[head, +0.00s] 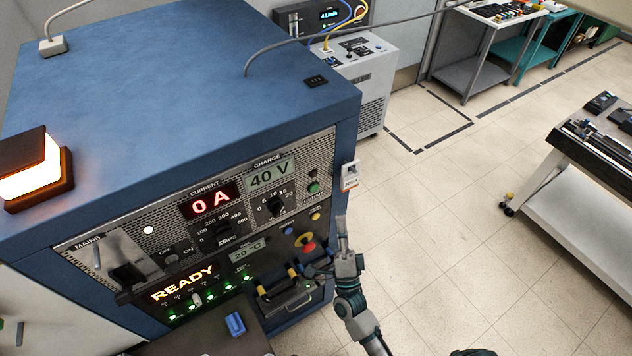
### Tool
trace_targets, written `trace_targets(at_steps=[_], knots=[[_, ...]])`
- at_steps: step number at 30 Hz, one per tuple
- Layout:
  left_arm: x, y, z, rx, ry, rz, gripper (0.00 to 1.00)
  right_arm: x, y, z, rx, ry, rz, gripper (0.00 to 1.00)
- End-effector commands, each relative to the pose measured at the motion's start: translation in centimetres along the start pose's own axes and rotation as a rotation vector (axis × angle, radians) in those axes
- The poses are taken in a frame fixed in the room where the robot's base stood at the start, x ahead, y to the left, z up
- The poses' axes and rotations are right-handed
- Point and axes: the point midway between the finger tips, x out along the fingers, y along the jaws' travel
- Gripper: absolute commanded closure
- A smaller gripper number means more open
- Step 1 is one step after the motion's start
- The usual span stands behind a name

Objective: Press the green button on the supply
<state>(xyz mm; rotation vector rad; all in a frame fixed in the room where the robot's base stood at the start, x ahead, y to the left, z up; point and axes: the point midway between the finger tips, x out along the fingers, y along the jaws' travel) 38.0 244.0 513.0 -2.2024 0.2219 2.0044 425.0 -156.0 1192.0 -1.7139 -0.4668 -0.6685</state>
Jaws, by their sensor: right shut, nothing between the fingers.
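The supply (200,90) is a large blue cabinet with a grey front panel. Its displays read 0 A, 40 V and a lit READY. The green button (314,187) sits at the panel's upper right, beside the 40 V display, below a small dark reddish button or lamp. My right gripper (341,222) is just right of the panel's right edge, fingers pointing up in the picture. It is shut and empty, lower and to the right of the green button, and appears apart from it. My left gripper is not in view.
A red-and-yellow emergency stop (308,247) is left of my right gripper. A white tag (349,175) hangs on the cabinet's right edge. An orange-white lamp (38,170) glows at the left. A grey unit (370,80) stands behind. Tiled floor at right is open up to a cart (570,190).

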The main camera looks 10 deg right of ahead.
Motion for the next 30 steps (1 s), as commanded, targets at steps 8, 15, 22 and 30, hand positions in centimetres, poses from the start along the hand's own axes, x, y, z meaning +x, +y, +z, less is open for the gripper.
trace_targets(at_steps=[8,15,22,30], knots=[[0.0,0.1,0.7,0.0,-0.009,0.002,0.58,0.0,0.1,0.1,0.0,-0.001,0.001,1.0],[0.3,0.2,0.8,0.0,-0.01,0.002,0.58,0.9,0.8,0.7,-0.001,0.0,0.0,1.0],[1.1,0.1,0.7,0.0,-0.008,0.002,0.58,3.1,2.5,2.4,0.0,0.001,0.0,1.0],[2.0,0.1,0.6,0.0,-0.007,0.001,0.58,5.3,4.2,4.0,-0.001,0.0,0.001,1.0]])
